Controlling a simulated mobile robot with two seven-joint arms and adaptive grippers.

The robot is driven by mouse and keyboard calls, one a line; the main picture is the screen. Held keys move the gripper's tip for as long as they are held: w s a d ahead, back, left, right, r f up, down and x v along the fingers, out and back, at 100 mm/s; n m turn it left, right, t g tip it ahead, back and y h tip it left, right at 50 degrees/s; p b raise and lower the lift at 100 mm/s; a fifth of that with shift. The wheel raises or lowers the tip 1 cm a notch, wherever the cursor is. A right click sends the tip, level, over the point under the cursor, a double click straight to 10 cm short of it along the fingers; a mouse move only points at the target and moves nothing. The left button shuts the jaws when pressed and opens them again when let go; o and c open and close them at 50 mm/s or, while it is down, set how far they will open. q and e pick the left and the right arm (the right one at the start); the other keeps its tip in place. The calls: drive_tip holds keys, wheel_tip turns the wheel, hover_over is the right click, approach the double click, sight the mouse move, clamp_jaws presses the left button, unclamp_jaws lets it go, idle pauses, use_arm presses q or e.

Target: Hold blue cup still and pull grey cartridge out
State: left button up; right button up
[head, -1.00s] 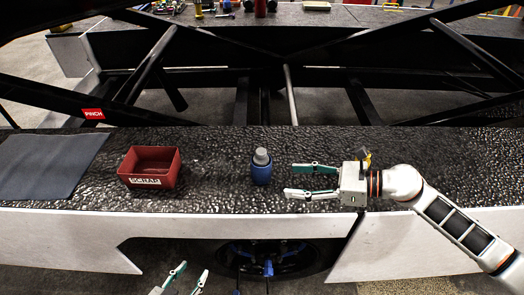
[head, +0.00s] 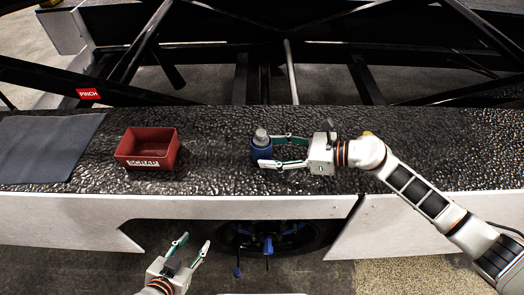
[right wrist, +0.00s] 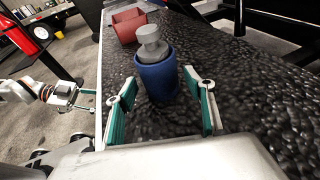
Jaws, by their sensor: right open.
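The blue cup (head: 261,154) stands upright on the black textured surface, and it also shows in the right wrist view (right wrist: 158,82). The grey cartridge (head: 261,136) sits in the cup with its knobbed top above the rim; it shows in the right wrist view too (right wrist: 151,42). My right gripper (head: 268,151) is open, its fingers pointing at the cup from the right. In the right wrist view the cup lies just ahead of and between the fingertips, with no clear contact. My left gripper (head: 196,245) is open and empty, low in front of the surface's front edge.
A red bin (head: 149,149) stands left of the cup on the surface. A dark grey mat (head: 45,147) lies at the far left. Black frame bars (head: 290,70) cross behind. The surface between bin and cup is clear.

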use_arm(q)
drive_tip(key=shift+f, duration=0.3)
use_arm(e)
drive_tip(key=shift+x, duration=1.2)
